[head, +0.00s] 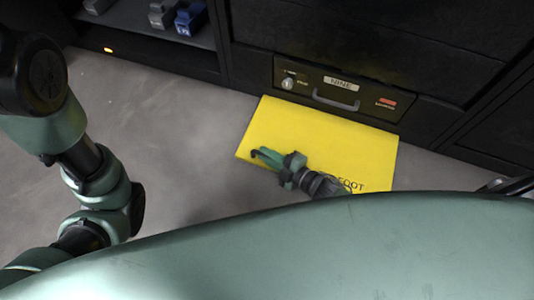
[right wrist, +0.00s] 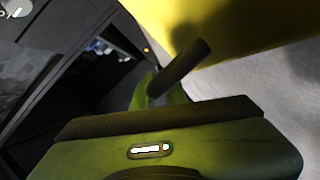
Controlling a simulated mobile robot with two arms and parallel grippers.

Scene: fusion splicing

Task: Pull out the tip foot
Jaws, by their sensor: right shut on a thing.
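The tip foot (head: 320,135) is a flat yellow panel with dark lettering reading "FOOT" at its near right edge. It sticks out from the foot of the dark cabinet, low over the floor. In the right wrist view its yellow surface (right wrist: 240,22) fills the top, with a dark bar (right wrist: 180,68) standing out from it. My right gripper (head: 265,157) is over the panel's left part. Its green fingers (right wrist: 160,92) are shut around the dark bar. My left arm shows at the left, but its gripper is out of view.
The dark cabinet (head: 360,40) stands behind the panel, with a labelled drawer front, a knob (head: 288,84) and a grey handle (head: 336,103). An open shelf (head: 140,28) at upper left holds grey and blue items. The grey floor (head: 180,130) left of the panel is clear.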

